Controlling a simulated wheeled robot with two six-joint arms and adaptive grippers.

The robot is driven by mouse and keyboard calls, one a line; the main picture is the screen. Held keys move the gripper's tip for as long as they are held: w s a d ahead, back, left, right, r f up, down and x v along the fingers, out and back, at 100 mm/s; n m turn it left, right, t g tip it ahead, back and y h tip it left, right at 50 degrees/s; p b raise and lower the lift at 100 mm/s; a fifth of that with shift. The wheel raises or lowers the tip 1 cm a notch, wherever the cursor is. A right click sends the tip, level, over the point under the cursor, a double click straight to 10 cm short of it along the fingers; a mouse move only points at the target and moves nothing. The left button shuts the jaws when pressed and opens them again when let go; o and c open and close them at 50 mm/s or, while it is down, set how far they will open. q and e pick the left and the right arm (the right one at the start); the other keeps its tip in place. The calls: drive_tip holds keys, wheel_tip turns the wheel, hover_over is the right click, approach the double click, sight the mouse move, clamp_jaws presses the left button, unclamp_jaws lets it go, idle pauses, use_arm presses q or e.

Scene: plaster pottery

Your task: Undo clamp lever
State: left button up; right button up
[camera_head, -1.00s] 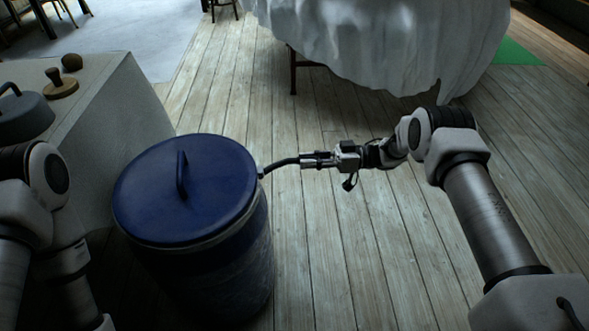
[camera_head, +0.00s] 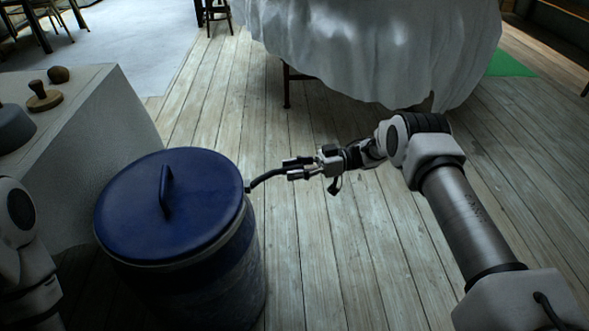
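A blue drum (camera_head: 225,280) with a round blue lid (camera_head: 205,205) and an upright lid handle (camera_head: 166,190) stands on the floor at lower left. A thin dark clamp lever (camera_head: 263,180) sticks out from the right side of the lid's rim, pointing right and slightly up. My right gripper (camera_head: 291,168) comes in from the right with its fingers spread at the lever's free end. The lever's tip is close to or between the fingertips; whether they touch it I cannot tell. My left gripper is out of view; only part of that arm shows at the left edge.
A cloth-draped table (camera_head: 380,45) stands behind. Plank floor right of the drum is clear.

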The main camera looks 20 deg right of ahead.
drive_tip(key=s+d, duration=0.1)
drive_tip(key=d, duration=1.1)
drive_tip(key=shift+s, duration=0.15)
